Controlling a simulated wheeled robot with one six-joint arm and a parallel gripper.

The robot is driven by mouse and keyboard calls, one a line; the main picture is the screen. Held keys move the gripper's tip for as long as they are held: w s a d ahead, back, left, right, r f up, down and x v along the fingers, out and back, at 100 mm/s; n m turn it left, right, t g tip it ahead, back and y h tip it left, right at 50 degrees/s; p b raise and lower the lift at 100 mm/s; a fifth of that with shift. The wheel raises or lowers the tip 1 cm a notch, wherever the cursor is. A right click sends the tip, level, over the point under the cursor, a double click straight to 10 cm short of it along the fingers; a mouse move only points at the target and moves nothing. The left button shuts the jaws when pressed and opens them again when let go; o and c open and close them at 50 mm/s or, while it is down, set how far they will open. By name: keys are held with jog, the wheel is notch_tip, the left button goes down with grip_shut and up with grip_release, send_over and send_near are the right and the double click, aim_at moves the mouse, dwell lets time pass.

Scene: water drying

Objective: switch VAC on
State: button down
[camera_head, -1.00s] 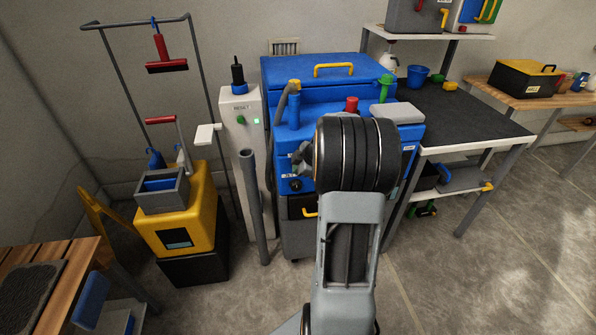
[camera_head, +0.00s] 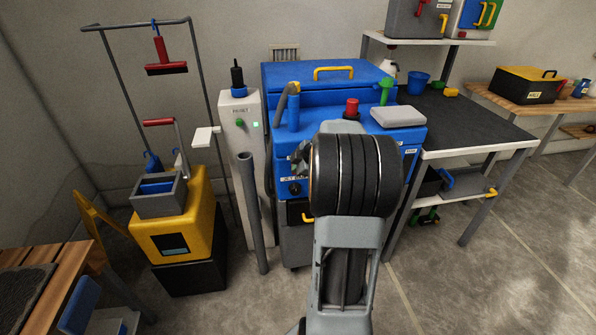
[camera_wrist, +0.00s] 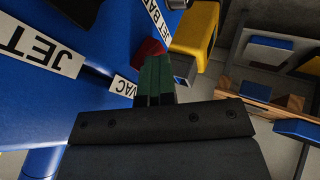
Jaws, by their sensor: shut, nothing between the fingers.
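The blue machine (camera_head: 330,110) stands ahead of me with its control panel facing me. In the wrist view its blue panel (camera_wrist: 40,100) carries a white VAC label (camera_wrist: 124,86), partly covered by my fingers. A red part (camera_wrist: 148,48) shows just beyond the fingertips, close to that label; I cannot tell whether it is the VAC switch, or its position. My gripper (camera_wrist: 154,78) is shut and empty, its green fingers together close to the panel. Contact cannot be told. In the head view my arm hides most of the gripper and part of the panel.
A JET label (camera_wrist: 40,45) and a black knob (camera_head: 295,188) are on the panel. Open floor lies at right.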

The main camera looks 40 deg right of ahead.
jog(key=shift+w+r, duration=0.1)
jog(key=shift+r, duration=0.2)
jog(key=s+a+f+v, duration=0.1)
jog(key=v, duration=1.1)
jog(key=shift+s+a+b, duration=0.35)
jog(key=shift+s+a, duration=0.05)
jog(key=shift+r, duration=0.1)
